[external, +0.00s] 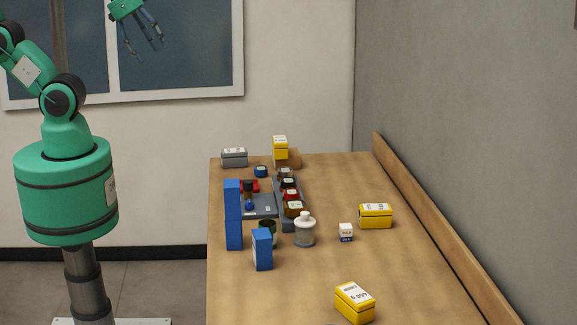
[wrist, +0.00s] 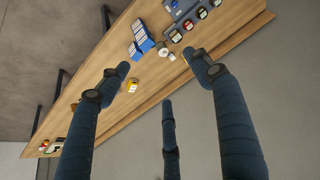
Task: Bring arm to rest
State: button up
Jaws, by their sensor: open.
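My gripper (external: 142,38) is at the top of the external view, high above and left of the table, with its fingers spread and pointing down. In the wrist view my gripper (wrist: 158,70) shows its dark blue fingers apart with nothing between them. The upper part of my arm is cut off by the top of the external picture. The wooden table (external: 330,285) is below and to the right of my gripper, well apart from it.
On the table are upright blue boxes (external: 233,215), a grey tray (external: 259,206) with a row of jars, a pale lidded jar (external: 304,231), a small white box (external: 346,232), and yellow boxes (external: 375,216). A raised wooden edge (external: 440,230) runs along the right.

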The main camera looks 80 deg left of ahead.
jog(key=shift+f, duration=0.1)
notch_tip(320, 180, down, 18)
jog(key=b, duration=1.8)
jog(key=shift+f+b, duration=0.25)
jog(key=shift+b, duration=0.1)
